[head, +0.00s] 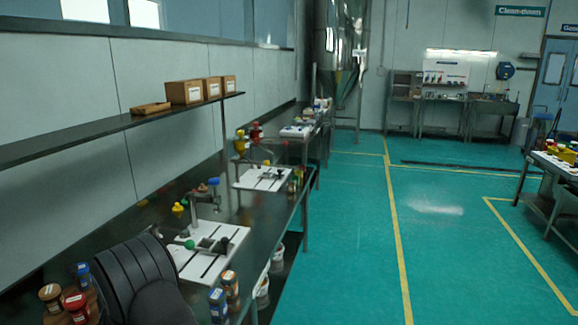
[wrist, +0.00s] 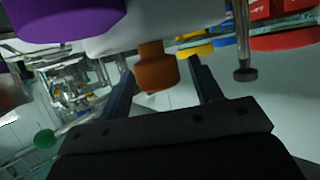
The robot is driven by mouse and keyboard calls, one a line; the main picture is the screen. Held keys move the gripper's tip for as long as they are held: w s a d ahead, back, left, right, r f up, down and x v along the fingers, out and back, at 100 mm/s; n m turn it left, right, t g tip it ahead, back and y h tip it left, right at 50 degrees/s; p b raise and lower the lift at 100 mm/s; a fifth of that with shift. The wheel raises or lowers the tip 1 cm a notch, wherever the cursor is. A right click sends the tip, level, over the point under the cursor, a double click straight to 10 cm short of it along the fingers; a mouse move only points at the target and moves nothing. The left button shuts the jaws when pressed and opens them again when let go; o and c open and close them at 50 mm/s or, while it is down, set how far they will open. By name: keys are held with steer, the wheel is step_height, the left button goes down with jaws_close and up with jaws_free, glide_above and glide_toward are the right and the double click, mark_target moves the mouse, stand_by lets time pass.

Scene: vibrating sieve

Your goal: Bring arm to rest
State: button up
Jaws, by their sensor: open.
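In the wrist view my gripper (wrist: 160,85) is open, its two dark fingers spread apart. An orange-brown knob-like piece (wrist: 155,72) shows between the fingers; I cannot tell how near it is, and nothing looks clamped. A purple round thing (wrist: 65,15) is close at the upper left. In the head view a dark ribbed part of my own arm (head: 140,275) shows at the lower left over the bench, and my gripper cannot be made out there.
A long dark bench (head: 262,215) holds white boards (head: 215,245) with fittings. Small jars (head: 75,305) stand beside my arm, others (head: 230,288) at the bench's front edge. A shelf (head: 100,130) with boxes (head: 185,92) hangs above. The green floor (head: 350,230) is clear.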

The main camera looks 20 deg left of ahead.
steer(key=shift+n+g+y, duration=0.8)
steer(key=shift+n+g, duration=0.4)
steer(key=shift+n, duration=0.1)
steer(key=shift+s+d+r, duration=0.1)
steer(key=shift+s+d, duration=0.1)
steer(key=shift+d, duration=0.1)
steer(key=v, duration=1.2)
steer(key=shift+d, duration=0.25)
